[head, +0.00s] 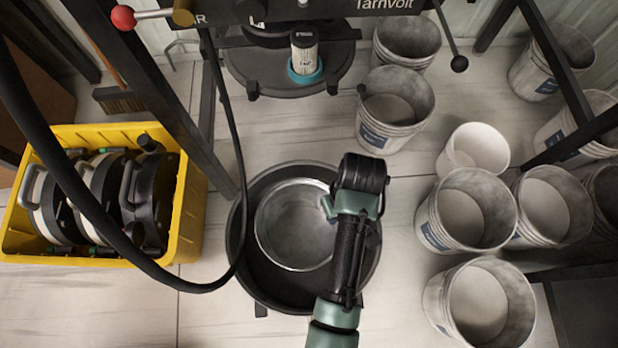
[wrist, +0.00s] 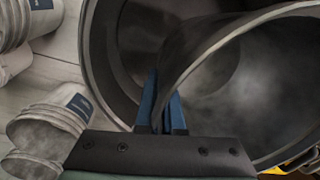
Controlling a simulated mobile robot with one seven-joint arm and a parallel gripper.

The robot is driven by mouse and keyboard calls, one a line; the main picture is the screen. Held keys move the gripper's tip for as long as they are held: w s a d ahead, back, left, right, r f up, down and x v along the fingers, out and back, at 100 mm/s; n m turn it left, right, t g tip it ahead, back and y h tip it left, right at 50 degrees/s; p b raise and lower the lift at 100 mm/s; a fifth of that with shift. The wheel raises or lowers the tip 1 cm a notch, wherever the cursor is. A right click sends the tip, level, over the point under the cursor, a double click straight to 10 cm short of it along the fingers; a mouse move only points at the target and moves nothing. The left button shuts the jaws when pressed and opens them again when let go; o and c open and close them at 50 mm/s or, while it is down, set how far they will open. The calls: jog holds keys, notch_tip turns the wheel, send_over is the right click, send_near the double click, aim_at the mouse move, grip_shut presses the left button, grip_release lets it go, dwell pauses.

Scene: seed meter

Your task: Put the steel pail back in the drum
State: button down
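The steel pail (head: 290,232) is a round, open metal vessel and looks empty. In the head view it lies within the outline of the dark round drum (head: 262,285), toward its upper left. How deep it sits in the drum is hard to tell. My gripper (head: 332,206) is at the pail's right rim, with its fingertips partly hidden by the wrist. In the wrist view the blue fingers (wrist: 163,105) pinch the wall of the pail (wrist: 235,90). The drum's rim (wrist: 92,60) and inside wall show beyond it at the left.
A yellow crate (head: 190,215) with several reels stands at the left. A black hose (head: 110,230) loops down to the drum's left edge. Several white buckets (head: 466,210) stand at the right and top. A black machine frame (head: 160,85) rises behind. Floor shows between drum and buckets.

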notch_tip(320, 180, down, 10)
jog(key=b, duration=0.7)
jog(key=shift+f, duration=0.1)
jog(key=shift+s, duration=0.1)
jog(key=c, duration=1)
grip_release()
jog(key=shift+c, duration=0.2)
notch_tip(320, 180, up, 12)
jog(key=d+p, duration=0.1)
jog(key=p, duration=0.7)
